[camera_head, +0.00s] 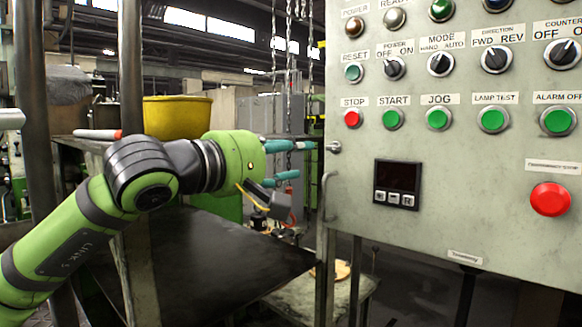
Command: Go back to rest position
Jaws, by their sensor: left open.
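My left arm, green with dark joints, reaches in from the left. My left gripper (306,160) has teal fingers pointing right, spread apart with nothing between them. It is just left of the control panel (460,220), near the panel's left edge. Whether it touches the panel cannot be told, but a gap seems to show. My right gripper is not in view.
The panel carries a red stop button (352,118), several green buttons, black knobs and a large red button (550,199). A metal handle (326,195) is on its left edge. A yellow bin (178,117) and a dark tabletop (225,255) are behind my arm.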

